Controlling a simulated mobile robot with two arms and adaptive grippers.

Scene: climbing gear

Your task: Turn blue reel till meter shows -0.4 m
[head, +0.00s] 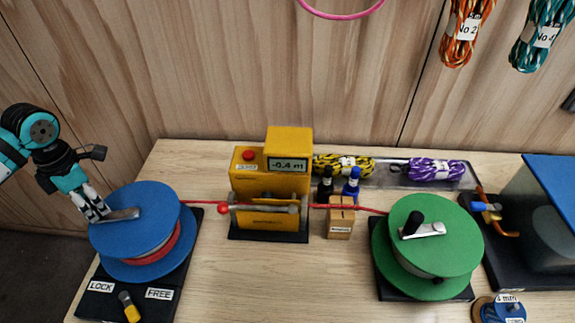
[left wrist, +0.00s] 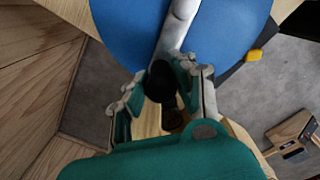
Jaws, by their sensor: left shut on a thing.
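The blue reel (head: 140,213) stands at the left of the table on a black base, with red line wound under its top disc. Its grey crank arm (head: 124,214) points left toward my gripper. My left gripper (head: 97,212) is shut on the black crank handle (left wrist: 160,82) at the reel's left rim. The handle is hidden in the head view; the left wrist view shows it between the fingers. The yellow meter (head: 270,183) reads -0.4 m on its display (head: 288,165). The red rope (head: 345,208) runs through the meter to the green reel (head: 432,240). My right gripper is not in view.
A yellow lever (head: 129,308) sits between the LOCK and FREE labels. A small wooden block (head: 340,219) and two bottles stand right of the meter. Behind lies a tray (head: 400,181) with rope bundles. A blue-topped box (head: 554,200) stands far right. The front middle is clear.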

